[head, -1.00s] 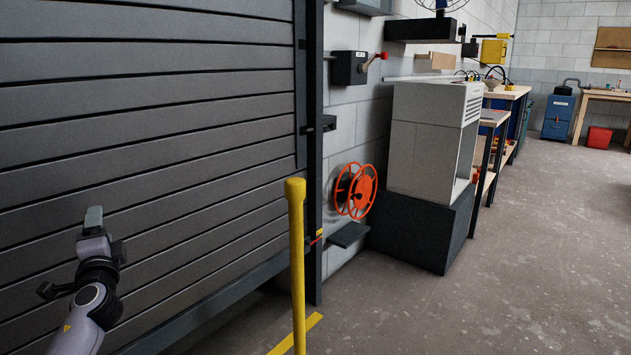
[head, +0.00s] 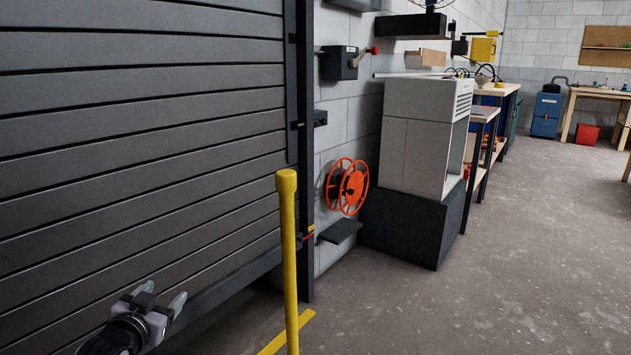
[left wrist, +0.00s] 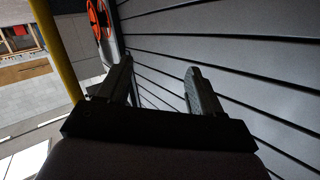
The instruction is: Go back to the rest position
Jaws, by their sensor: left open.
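My left gripper (head: 161,300) is at the lower left of the head view, in front of the grey slatted shutter (head: 140,130). Its two fingers are apart with nothing between them. In the left wrist view the open fingers (left wrist: 158,88) point along the shutter (left wrist: 235,60), which fills the right side. My right gripper shows in neither view.
A yellow post (head: 287,255) stands close to the right of my left gripper. An orange reel (head: 347,187) hangs on the wall beyond it. A grey cabinet on a dark base (head: 412,220) stands further right. The floor (head: 530,260) at right is clear.

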